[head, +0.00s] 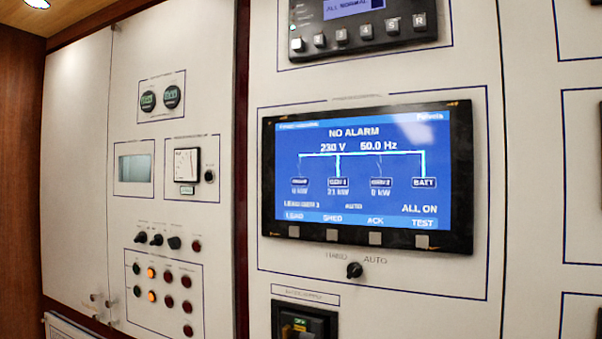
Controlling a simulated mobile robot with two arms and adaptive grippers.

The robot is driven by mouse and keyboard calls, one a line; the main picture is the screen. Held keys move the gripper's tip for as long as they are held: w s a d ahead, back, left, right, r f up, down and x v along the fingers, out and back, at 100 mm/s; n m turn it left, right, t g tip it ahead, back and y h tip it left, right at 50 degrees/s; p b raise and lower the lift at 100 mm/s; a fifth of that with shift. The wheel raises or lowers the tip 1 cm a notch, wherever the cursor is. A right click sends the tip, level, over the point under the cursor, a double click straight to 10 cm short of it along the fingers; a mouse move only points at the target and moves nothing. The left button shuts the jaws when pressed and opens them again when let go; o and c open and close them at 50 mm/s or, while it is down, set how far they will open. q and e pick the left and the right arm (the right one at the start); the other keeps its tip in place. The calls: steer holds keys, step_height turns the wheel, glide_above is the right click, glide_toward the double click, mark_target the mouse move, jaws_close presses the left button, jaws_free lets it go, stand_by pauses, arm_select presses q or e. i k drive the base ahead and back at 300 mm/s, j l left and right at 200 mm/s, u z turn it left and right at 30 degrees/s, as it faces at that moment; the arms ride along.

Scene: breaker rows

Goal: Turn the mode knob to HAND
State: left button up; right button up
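A small black knob (355,269) sits on the white panel below the large blue screen. A label reading AUTO (375,259) is at its upper right. Another label (337,256), too blurred to read surely, is at its upper left. Which label the knob points to is too small to tell. The blue screen (363,170) shows NO ALARM, 230 V, 50.0 Hz and the word AUTO near its lower middle. Neither of my grippers is in view, and nothing touches the knob.
A black breaker (304,322) is below left of the knob. A keypad unit (362,28) is above the screen. The left panel carries gauges (160,99), a meter (187,165), small black knobs (156,240) and lit orange lamps (152,296). The space before the knob looks clear.

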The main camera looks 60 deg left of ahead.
mark_target(355, 269)
steer(key=u, duration=1.45)
